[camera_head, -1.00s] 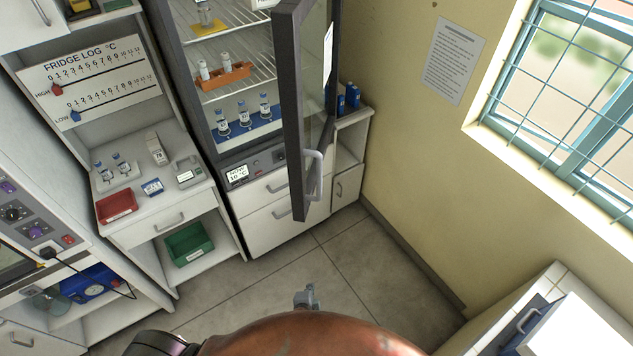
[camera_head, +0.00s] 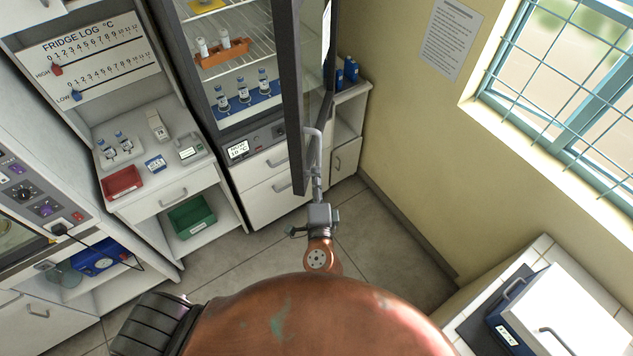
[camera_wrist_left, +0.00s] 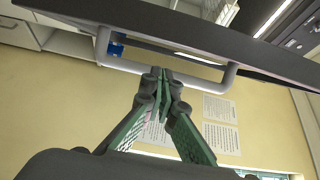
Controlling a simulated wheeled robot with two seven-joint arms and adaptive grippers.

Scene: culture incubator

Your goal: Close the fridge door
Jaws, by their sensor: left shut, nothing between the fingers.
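The fridge door (camera_head: 293,100) stands open, swung out from the fridge body (camera_head: 208,100) and seen nearly edge-on in the head view. Its pale handle (camera_head: 311,142) is on the lower part; the handle also crosses the wrist view (camera_wrist_left: 200,72). My left gripper (camera_head: 317,180) is just below the handle's lower end in the head view. In the wrist view its green-padded fingers (camera_wrist_left: 163,76) are shut together, with tips at or very near the handle bar. Nothing is between them; contact is unclear. My right gripper is not in view.
Vials in a blue rack (camera_head: 245,100) and an orange rack (camera_head: 222,52) stand on the fridge shelves. A counter with a red tray (camera_head: 121,182) is at left. A blue-and-white device (camera_head: 545,310) is at lower right. The floor (camera_head: 375,235) before the fridge is clear.

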